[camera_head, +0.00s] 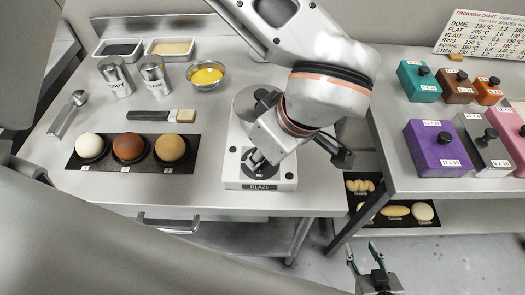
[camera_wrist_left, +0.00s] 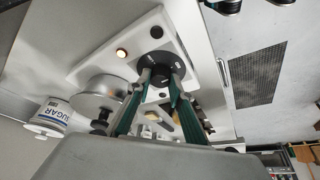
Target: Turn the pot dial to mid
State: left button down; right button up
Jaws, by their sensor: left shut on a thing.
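The glaze pot (camera_head: 233,180) is a white box labelled GLAZE with a round metal pot on top, partly hidden behind my left arm. My right gripper (camera_head: 366,258) is open and empty, low in front of the tables.
The right table holds several coloured blocks with black knobs, including a purple one (camera_head: 438,146). A sugar canister (camera_wrist_left: 52,114) shows in the wrist view.

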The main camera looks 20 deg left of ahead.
dwell(0.5)
pick_arm(q)
jog(key=c, duration=1.8)
grip_release()
jog(key=shift+r, duration=0.15)
jog(key=v, duration=1.1)
jog(key=shift+s+d+r, duration=0.15)
jog(key=shift+s+r, duration=0.05)
jog(key=shift+r, duration=0.1)
